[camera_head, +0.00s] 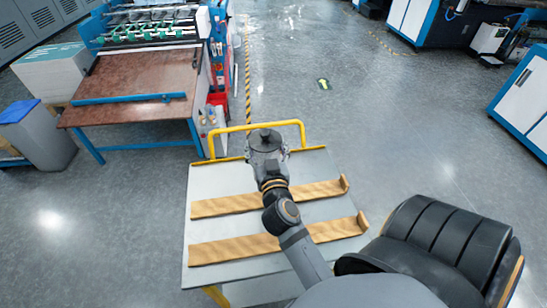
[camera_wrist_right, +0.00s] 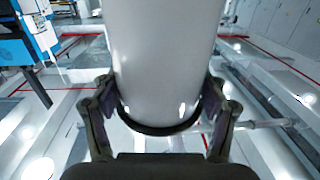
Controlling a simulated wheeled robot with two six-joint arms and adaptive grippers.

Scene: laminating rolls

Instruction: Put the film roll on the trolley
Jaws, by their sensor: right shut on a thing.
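The trolley (camera_head: 232,178) stands in the lower middle of the head view, with a flat grey top, two wooden strips with raised right ends and a yellow handle at its far edge. My right arm reaches over it, and my right gripper (camera_head: 266,145) appears above its far part near the handle. In the right wrist view, my right gripper (camera_wrist_right: 160,108) is shut around the film roll (camera_wrist_right: 165,50), a pale smooth cylinder with a dark rim. In the head view the roll is not clearly told apart from the gripper. My left gripper is not in view.
A machine with a brown table (camera_head: 140,85) and blue frame stands beyond the trolley to the left. A grey bin with a blue lid (camera_head: 35,130) is at far left. White and blue machines (camera_head: 525,100) stand at right. The floor between is clear.

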